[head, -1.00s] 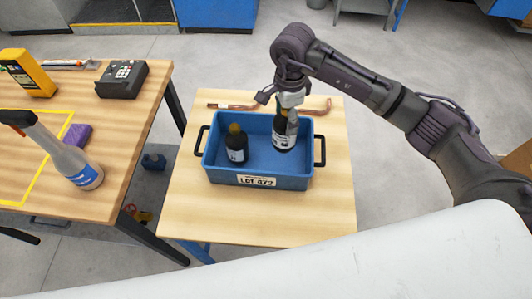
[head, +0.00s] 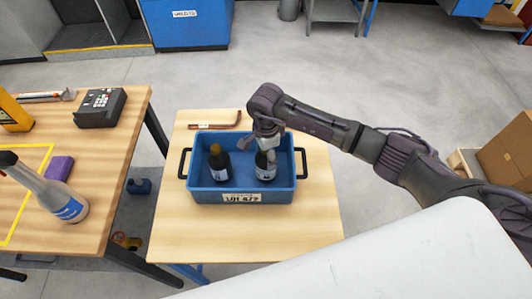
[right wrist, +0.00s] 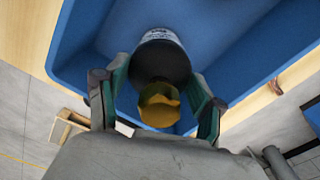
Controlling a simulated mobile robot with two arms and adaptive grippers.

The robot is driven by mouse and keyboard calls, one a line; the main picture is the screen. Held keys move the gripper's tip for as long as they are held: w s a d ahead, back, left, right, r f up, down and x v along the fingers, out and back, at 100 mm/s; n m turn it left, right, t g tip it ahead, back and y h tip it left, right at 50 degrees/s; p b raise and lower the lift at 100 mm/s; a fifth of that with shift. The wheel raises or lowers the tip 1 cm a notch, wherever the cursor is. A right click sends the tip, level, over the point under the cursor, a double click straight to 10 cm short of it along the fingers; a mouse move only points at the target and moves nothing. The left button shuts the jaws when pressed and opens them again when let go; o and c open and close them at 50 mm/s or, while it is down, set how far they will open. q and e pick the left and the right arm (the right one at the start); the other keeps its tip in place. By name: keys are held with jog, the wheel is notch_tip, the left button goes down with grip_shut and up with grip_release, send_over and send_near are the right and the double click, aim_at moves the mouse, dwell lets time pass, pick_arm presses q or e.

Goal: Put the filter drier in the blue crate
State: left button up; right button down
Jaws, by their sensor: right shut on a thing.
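A dark, bottle-shaped filter drier (head: 264,169) with a white label is in the right half of the blue crate (head: 290,184). My right gripper (head: 268,145) is shut around its top, pointing down. The right wrist view shows the drier (right wrist: 162,62) and its yellow-brown cap (right wrist: 158,108) between the two fingers (right wrist: 155,92). I cannot tell whether its base touches the crate floor. My left gripper is not in view.
The crate has black side handles and stands on a small wooden table (head: 240,243). A bent copper tube (head: 215,126) lies behind it. The left bench holds a spray bottle (head: 62,200), a purple block (head: 60,168) and a black device (head: 100,107).

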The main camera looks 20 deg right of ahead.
jog(key=shift+f, duration=0.15)
jog(key=shift+c, duration=0.7)
grip_release()
jog(key=shift+r, duration=0.3)
jog(key=shift+w+r, duration=0.1)
jog(key=shift+r, duration=0.3)
notch_tip(320, 180, up, 10)
jog(key=b, duration=0.2)
jog(key=shift+f+b, duration=0.2)
jog(key=shift+b, duration=0.2)
jog(key=shift+r, duration=0.7)
